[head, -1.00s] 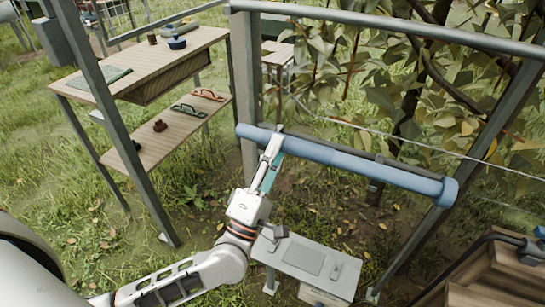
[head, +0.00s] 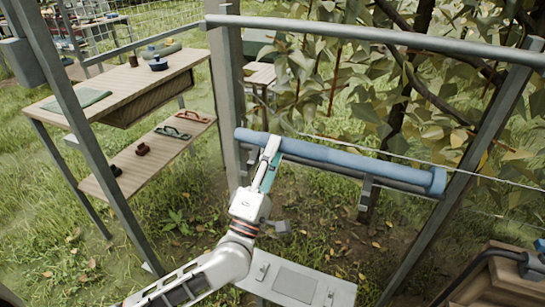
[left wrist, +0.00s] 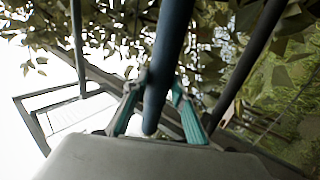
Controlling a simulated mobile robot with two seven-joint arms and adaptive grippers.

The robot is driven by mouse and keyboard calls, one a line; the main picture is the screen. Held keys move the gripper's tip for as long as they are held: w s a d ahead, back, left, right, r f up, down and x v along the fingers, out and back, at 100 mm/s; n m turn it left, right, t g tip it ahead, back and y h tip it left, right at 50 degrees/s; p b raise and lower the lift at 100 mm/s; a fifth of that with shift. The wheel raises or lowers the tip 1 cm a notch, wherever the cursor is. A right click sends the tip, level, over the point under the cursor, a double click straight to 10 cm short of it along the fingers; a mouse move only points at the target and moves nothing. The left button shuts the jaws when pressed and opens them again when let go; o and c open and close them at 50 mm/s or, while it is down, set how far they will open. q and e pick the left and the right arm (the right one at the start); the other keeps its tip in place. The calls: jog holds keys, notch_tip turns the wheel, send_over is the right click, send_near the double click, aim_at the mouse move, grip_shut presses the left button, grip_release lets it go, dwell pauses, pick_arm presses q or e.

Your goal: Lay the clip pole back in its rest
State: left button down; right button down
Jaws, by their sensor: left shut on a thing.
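The clip pole is a long blue tube (head: 345,164) with a wider collar at its right end. It lies nearly level across the middle of the head view, sloping slightly down to the right. My left gripper (head: 270,149) is shut on it near its left end. In the left wrist view the pole (left wrist: 168,55) runs between the two teal-padded fingers (left wrist: 157,108). A grey bar with upright brackets (head: 366,191), which looks like the rest, shows just below the pole. I cannot tell whether the pole touches it. My right gripper is out of view.
A grey metal frame rail (head: 370,36) and posts stand around the pole. A wire runs behind it, before the leafy tree (head: 400,85). A two-level wooden bench (head: 125,80) stands at left. A pale small table (head: 325,287) is below, and a wooden crate (head: 500,278) is at lower right.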

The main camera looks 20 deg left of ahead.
pick_arm(q)
jog(key=shift+s+f+b, duration=0.1)
jog(key=shift+f+b, duration=1.15)
jog(key=shift+f, duration=1.3)
jog(key=c, duration=1.6)
grip_release()
jog(key=shift+o, duration=0.2)
jog(key=d+v, duration=0.1)
jog(key=v, duration=1.1)
jog(key=s+d+m+g+h+p, duration=0.6)
jog(key=m+p, duration=0.3)
jog(key=m, duration=0.5)
jog(key=s+a+f+m+g+y+p, duration=0.2)
jog(key=s+a+f+m+g+p, duration=0.1)
jog(key=s+f, duration=0.4)
jog(key=s+a+f+m+g+y+p, duration=0.2)
jog(key=s+a+f+m+g+y, duration=0.1)
jog(key=s+f, duration=0.5)
jog(key=shift+s+a+m+g+p, duration=0.35)
jog(key=shift+m+g, duration=0.35)
jog(key=shift+g, duration=0.4)
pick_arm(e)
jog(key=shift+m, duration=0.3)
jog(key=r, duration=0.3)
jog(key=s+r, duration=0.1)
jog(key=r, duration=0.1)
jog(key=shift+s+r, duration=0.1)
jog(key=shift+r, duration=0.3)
